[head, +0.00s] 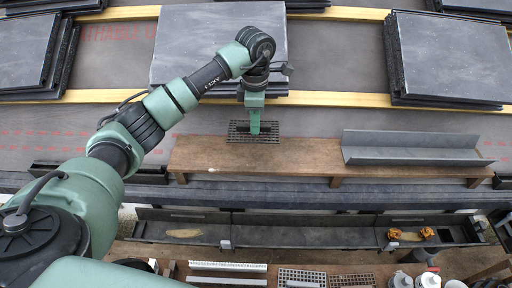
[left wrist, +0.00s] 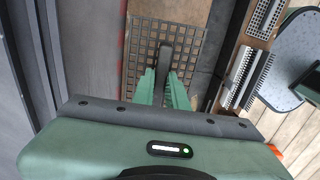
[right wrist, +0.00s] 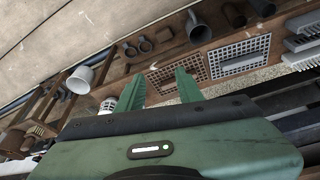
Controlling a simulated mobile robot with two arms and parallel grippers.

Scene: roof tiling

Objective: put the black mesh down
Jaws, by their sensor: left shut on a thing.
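The black mesh (head: 238,134) is a dark rectangular grid at the back edge of a wooden bench (head: 300,152). My left gripper (head: 255,130) points down at it and is shut on it near its middle. In the left wrist view the mesh (left wrist: 141,48) spreads out flat beyond the fingers (left wrist: 164,88), with the bar they grip between them. I cannot tell whether the mesh touches the bench or hangs just above it. My right gripper (right wrist: 160,88) shows only in the right wrist view, open and empty.
A grey metal channel (head: 410,155) lies on the bench's right part. Dark tile stacks (head: 450,55) stand on the roof behind, between yellow battens (head: 330,99). Below the bench are gutters (head: 300,233) and a lower shelf with grids (head: 302,278) and pipe fittings. The bench's middle is clear.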

